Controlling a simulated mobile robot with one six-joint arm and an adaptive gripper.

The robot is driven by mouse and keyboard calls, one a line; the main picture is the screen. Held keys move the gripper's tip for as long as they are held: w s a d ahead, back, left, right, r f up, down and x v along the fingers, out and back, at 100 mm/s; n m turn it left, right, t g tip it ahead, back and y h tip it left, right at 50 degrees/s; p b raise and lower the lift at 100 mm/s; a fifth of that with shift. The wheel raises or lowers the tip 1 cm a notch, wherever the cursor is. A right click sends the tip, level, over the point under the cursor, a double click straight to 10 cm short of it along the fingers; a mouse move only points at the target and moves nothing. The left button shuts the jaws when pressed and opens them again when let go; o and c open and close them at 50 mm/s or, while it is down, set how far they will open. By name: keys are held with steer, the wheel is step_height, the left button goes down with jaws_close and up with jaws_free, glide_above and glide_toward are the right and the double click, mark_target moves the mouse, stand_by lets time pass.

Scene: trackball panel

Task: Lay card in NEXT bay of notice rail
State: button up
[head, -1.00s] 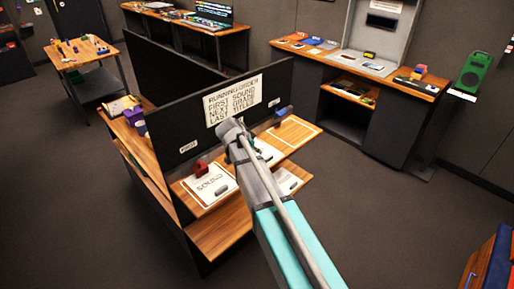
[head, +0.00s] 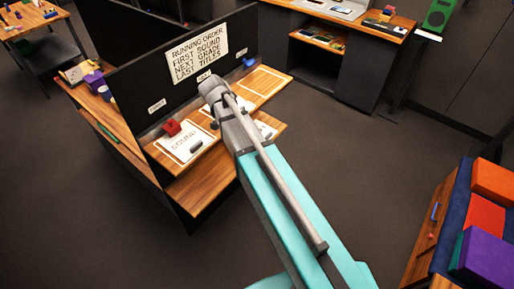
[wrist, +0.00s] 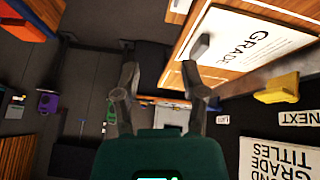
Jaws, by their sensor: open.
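The white GRADE card (wrist: 250,42) lies flat on a wooden shelf in the wrist view, with a dark handle (wrist: 199,46) on it. A white outline runs along the card, and the NEXT label (wrist: 302,118) is on the panel facing it, so it appears to lie in the NEXT bay. My gripper (wrist: 160,88) is open and empty; its right finger overlaps the view near the handle. In the head view the SOUND card (head: 183,143) lies in the left bay of the notice rail. My arm hides most of the middle bay.
A yellow block (wrist: 278,88) sits between card and label. A red block (head: 171,127) stands by the SOUND card, and a blue one (head: 249,63) at the right bay, whose outline (head: 266,83) is empty. Another card (head: 266,129) lies on the front ledge.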

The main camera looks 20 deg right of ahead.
steer(key=s+d+f+n+g+y, duration=0.1)
steer(key=s+n, duration=0.3)
steer(key=s, duration=0.5)
steer(key=s+d+f+n+g+y, duration=0.1)
steer(key=s+n+y, duration=0.3)
steer(key=s, duration=0.6)
steer(key=shift+d+f+g, duration=0.2)
steer(key=shift+d+g, duration=0.3)
steer(key=shift+d, duration=0.25)
